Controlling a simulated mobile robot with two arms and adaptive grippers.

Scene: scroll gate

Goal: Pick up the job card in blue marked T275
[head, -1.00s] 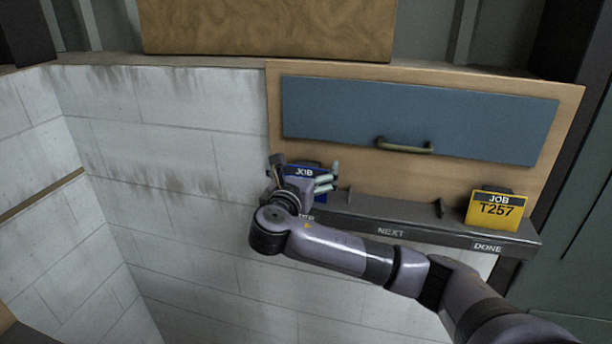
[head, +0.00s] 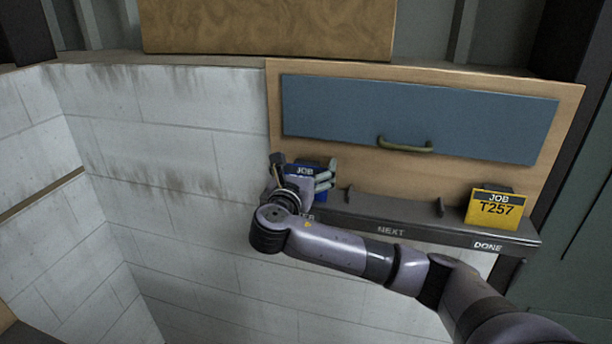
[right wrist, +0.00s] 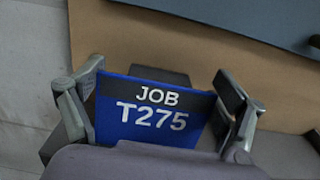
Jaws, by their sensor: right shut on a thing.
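The blue job card marked T275 (right wrist: 152,118) stands between the fingers of my right gripper in the right wrist view. Its black top band reads JOB. In the head view the same card (head: 304,170) shows at the left end of the dark rack, partly hidden by my gripper and wrist. My right gripper (head: 308,180) is shut on it, with a finger at each side edge; it also shows in the right wrist view (right wrist: 155,110). I cannot tell whether the card still touches the rack. My left gripper is not in view.
The dark rack (head: 362,208) has sections labelled NEXT and DONE; a third label is partly hidden. A yellow card marked T257 (head: 494,208) stands at the DONE end. Above is a blue panel (head: 420,115) with a handle (head: 405,147). The NEXT section is empty.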

